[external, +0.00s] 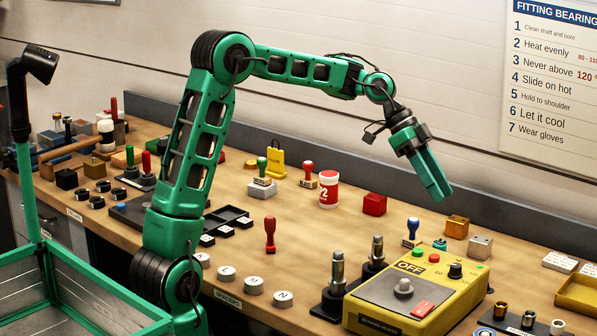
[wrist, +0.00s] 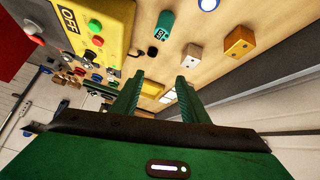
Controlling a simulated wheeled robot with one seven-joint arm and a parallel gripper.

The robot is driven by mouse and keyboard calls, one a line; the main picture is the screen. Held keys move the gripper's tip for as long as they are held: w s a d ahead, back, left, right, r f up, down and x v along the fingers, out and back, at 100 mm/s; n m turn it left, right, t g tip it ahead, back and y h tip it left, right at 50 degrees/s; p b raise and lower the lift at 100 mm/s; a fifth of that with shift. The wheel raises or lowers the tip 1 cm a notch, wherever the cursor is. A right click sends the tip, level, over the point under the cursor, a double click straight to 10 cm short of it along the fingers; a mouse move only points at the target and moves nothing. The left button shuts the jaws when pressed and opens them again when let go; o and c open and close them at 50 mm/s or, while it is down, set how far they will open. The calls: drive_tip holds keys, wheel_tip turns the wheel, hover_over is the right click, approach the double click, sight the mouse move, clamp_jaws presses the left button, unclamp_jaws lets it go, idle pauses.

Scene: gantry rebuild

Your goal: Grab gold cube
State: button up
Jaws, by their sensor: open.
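The gold cube (external: 456,227) sits on the bench at the right in the external view, behind a silver-grey cube. It also shows at the upper right of the wrist view (wrist: 239,42), with a dark hole in a face. My gripper (external: 441,192) hangs above the bench, up and a little left of the gold cube in the external picture. In the wrist view its two green fingers (wrist: 157,88) are apart with nothing held between them. The gold cube lies to the right of the fingers there, not between them.
The silver-grey cube (external: 480,246) stands close to the gold cube. A blue-handled stamp (external: 411,232) and a small green part (external: 439,244) stand to the left. The yellow bearing heater (external: 390,298) is in front. A yellow tray (external: 580,292) lies at the right edge.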

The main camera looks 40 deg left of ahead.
sight(467, 224)
drive_tip(key=w+a+f+m+h, duration=0.15)
drive_tip(key=w+h, duration=0.45)
drive_tip(key=w, duration=0.8)
drive_tip(key=shift+m+t+y, duration=0.3)
drive_tip(key=shift+m, duration=0.15)
drive_tip(key=f, duration=1.1)
drive_tip(key=shift+d, duration=0.25)
drive_tip(key=x, duration=0.2)
drive_tip(key=f+x, duration=0.1)
drive_tip(key=x, duration=0.2)
drive_tip(key=shift+f, duration=0.1)
drive_tip(key=c, duration=1)
